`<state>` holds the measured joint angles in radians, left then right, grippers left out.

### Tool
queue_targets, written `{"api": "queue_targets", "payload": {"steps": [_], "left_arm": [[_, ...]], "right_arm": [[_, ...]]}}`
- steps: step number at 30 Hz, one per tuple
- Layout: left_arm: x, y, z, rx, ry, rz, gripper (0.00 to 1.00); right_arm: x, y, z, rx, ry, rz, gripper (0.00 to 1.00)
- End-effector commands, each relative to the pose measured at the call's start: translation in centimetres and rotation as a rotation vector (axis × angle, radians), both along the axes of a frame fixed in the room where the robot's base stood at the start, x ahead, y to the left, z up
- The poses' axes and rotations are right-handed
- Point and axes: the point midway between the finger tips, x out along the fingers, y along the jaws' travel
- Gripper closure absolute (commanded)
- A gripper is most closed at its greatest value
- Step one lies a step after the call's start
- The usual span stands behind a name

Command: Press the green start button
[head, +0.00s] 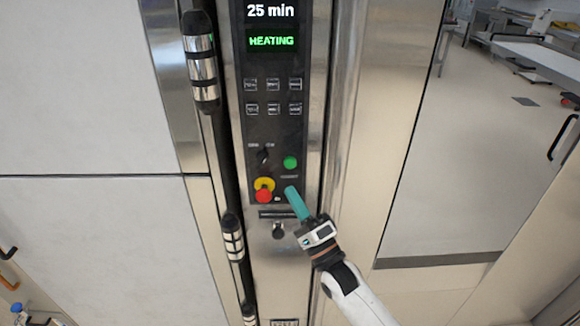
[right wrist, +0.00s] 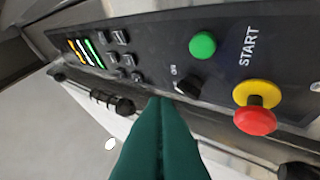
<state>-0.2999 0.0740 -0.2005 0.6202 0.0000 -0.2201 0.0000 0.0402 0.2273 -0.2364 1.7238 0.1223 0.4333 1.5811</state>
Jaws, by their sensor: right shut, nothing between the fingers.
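The round green start button (head: 290,162) is on the black control panel (head: 272,123), right of a small black switch (head: 264,157). It also shows in the right wrist view (right wrist: 202,45), near the word START. My right gripper (head: 291,190) has teal fingers, shut and empty, with the tips just below the green button in the head view. In the right wrist view its fingertips (right wrist: 160,102) point at the panel and do not cover the button. I cannot tell how far the tips are from the panel. My left gripper is not in view.
A red emergency knob on a yellow base (head: 264,190) sits close left of my fingertips. The display (head: 271,41) reads "25 min" and "HEATING" above several small square keys. A vertical dark handle bar (head: 204,70) stands left of the panel. Open floor lies to the right.

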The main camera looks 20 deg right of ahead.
Motion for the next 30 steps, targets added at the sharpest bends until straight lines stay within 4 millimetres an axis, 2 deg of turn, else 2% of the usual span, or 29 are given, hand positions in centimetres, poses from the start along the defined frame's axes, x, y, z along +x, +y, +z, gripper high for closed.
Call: {"api": "queue_targets", "payload": {"steps": [9, 15, 30], "left_arm": [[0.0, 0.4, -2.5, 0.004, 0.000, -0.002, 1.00], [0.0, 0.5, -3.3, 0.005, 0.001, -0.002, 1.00], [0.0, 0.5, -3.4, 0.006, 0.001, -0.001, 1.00]], "right_arm": [[4.4, -1.3, -0.2, -0.001, -0.003, -0.002, 1.00], [6.1, -1.8, -0.1, -0.002, -0.003, -0.001, 1.00], [6.7, -2.0, 0.0, 0.000, 0.000, -0.001, 1.00]]}}
